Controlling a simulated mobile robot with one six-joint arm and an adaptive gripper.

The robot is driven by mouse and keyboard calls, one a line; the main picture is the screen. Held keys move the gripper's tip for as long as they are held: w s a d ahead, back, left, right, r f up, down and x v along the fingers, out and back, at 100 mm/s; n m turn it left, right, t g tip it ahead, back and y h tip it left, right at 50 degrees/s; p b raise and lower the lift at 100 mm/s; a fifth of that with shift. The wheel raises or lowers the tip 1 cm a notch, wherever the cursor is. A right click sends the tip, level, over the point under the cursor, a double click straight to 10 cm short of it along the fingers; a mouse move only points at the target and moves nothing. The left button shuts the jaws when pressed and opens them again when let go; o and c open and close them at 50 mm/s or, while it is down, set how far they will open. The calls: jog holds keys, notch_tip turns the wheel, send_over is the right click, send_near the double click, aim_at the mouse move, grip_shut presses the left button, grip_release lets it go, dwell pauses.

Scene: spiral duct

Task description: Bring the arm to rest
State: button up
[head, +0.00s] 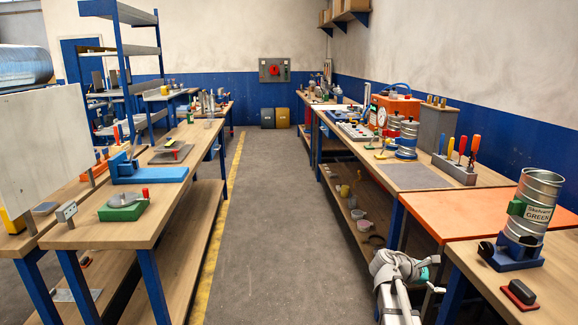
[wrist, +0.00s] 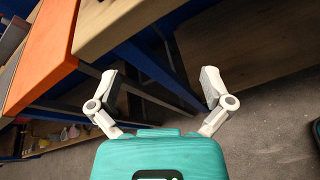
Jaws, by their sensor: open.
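My gripper (wrist: 160,92) is open and empty in the wrist view. Its two white fingers with grey pads stand apart, over the floor and the blue frame of a bench. In the head view my arm shows at the lower right, in the aisle beside the right-hand benches. There my gripper's fingers are too small and covered to make out. No object touches the fingers in the wrist view.
An orange-topped bench (head: 470,208) and a wooden bench (head: 560,275) stand right of my arm. The wooden one bears a metal duct (head: 538,195) on a blue stand. A long bench (head: 140,222) lines the left. The grey aisle floor (head: 270,200) between is clear.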

jog(key=s+a+f+m+y, duration=0.4)
jog(key=a+y, duration=0.1)
jog(key=a, duration=0.4)
jog(key=s+a+f+m+g+y, duration=0.1)
jog(key=s+a+f+m+y, duration=0.35)
jog(key=a, duration=0.45)
jog(key=s+a+f+m+y, duration=0.4)
jog(key=s+a+m+y, duration=0.1)
jog(key=a, duration=0.4)
notch_tip(320, 180, up, 14)
jog(key=p, duration=1.4)
jog(key=shift+w+r, duration=0.2)
jog(key=shift+w, duration=0.1)
jog(key=shift+d+f, duration=0.1)
